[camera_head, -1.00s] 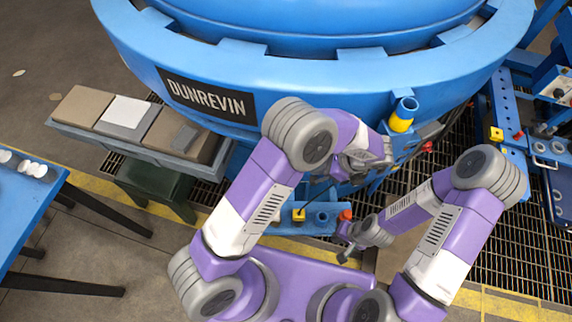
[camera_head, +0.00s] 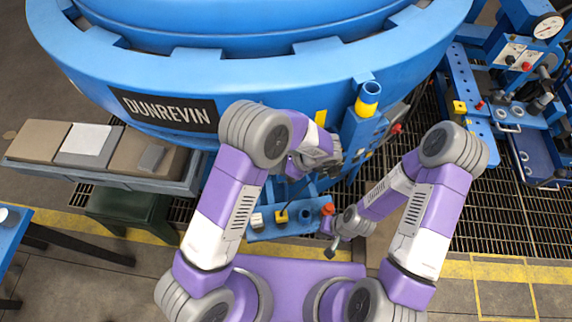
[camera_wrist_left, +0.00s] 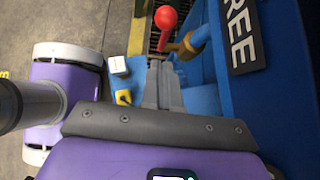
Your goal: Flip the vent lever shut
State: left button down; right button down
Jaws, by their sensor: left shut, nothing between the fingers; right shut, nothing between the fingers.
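In the left wrist view a red ball knob on a short red stalk (camera_wrist_left: 165,17), which looks like the vent lever, stands beyond my left gripper's fingertips (camera_wrist_left: 160,65). The fingers are shut, empty and apart from the knob. A brass-coloured fitting (camera_wrist_left: 187,46) on a blue pipe sits just right of the knob. In the head view my left gripper (camera_head: 333,168) is in front of the blue furnace (camera_head: 270,45); my forearm hides much of that area, and I cannot pick out the lever there for certain. My right gripper (camera_head: 330,252) is shut and empty, low near my base.
A blue ledge (camera_head: 300,229) with a yellow block (camera_head: 281,216) and a red piece (camera_head: 328,209) lies between my arms. A dark sign reading "REE" (camera_wrist_left: 242,35) is right in the wrist view. A blue post with a yellow band (camera_head: 367,97) stands right of my left gripper.

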pick_arm(q)
jog(key=shift+w+a+f+b, duration=0.1)
jog(key=shift+a+f, duration=0.15)
jog(key=shift+a, duration=0.6)
jog(key=shift+w+a+f+b, duration=0.15)
jog(key=shift+a+f, duration=0.15)
jog(key=shift+a, duration=0.55)
jog(key=shift+s+a+f+b, duration=0.1)
jog(key=shift+a+f, duration=0.15)
jog(key=shift+a, duration=0.6)
pick_arm(e)
jog(key=shift+f, duration=0.5)
